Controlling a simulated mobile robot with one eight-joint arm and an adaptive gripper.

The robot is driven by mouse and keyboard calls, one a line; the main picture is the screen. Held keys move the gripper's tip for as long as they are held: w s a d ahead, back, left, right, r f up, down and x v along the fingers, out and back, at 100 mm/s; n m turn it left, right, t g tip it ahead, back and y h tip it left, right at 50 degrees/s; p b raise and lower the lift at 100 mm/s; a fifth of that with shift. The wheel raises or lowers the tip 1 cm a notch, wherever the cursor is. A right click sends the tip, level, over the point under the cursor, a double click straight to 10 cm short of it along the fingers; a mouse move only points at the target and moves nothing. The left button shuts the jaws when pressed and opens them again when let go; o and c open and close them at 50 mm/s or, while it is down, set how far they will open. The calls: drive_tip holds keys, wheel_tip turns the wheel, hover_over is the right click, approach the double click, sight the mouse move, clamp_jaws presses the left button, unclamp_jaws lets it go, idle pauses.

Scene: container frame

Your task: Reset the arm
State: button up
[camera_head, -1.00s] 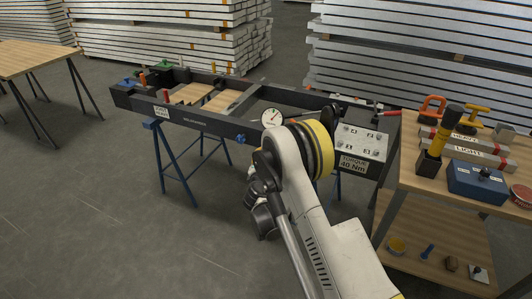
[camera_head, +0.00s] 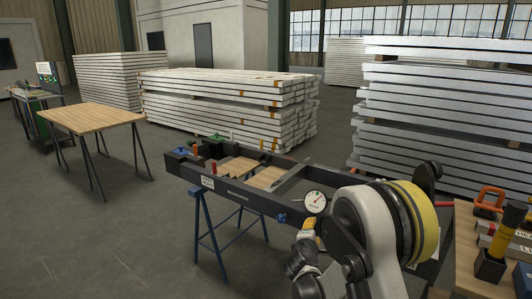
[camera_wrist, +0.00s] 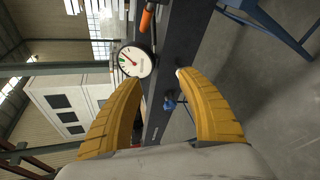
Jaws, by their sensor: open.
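My gripper (camera_wrist: 158,74) shows in the wrist view as two yellow fingers spread apart with nothing between them. The dark container frame (camera_wrist: 179,45) lies beyond the fingers, with a round white dial gauge (camera_wrist: 136,61) and a blue knob (camera_wrist: 170,103) near the gap. In the head view my white arm, with a yellow-ringed joint, rises at lower right and hides part of the frame's near right end. The frame (camera_head: 236,193) rests on blue trestles, and the dial gauge (camera_head: 315,202) shows just left of my arm.
A wooden workbench (camera_head: 462,240) with an orange clamp (camera_head: 489,201) and a black-and-yellow tool (camera_head: 500,240) stands close on the right. A wooden trestle table (camera_head: 92,117) stands at left. Stacks of white beams (camera_head: 220,100) stand behind. The floor at lower left is clear.

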drive_tip(key=s+d+r+m+g+y, duration=0.1)
drive_tip(key=s+d+r+m+g, duration=0.1)
drive_tip(key=s+r+m, duration=0.45)
drive_tip(key=s+d+r+m+g, duration=0.25)
drive_tip(key=s+r, duration=0.55)
drive_tip(key=s, duration=0.4)
drive_tip(key=s+a+m+g+y, duration=0.1)
drive_tip(key=s+m, duration=0.3)
drive_tip(key=s, duration=0.7)
drive_tip(key=s+a+f+m+g+y, duration=0.1)
drive_tip(key=s+m, duration=0.3)
drive_tip(key=s, duration=0.7)
drive_tip(key=shift+s+a+f+y, duration=0.25)
drive_tip(key=shift+a+y, duration=0.45)
drive_tip(key=shift+y, duration=0.2)
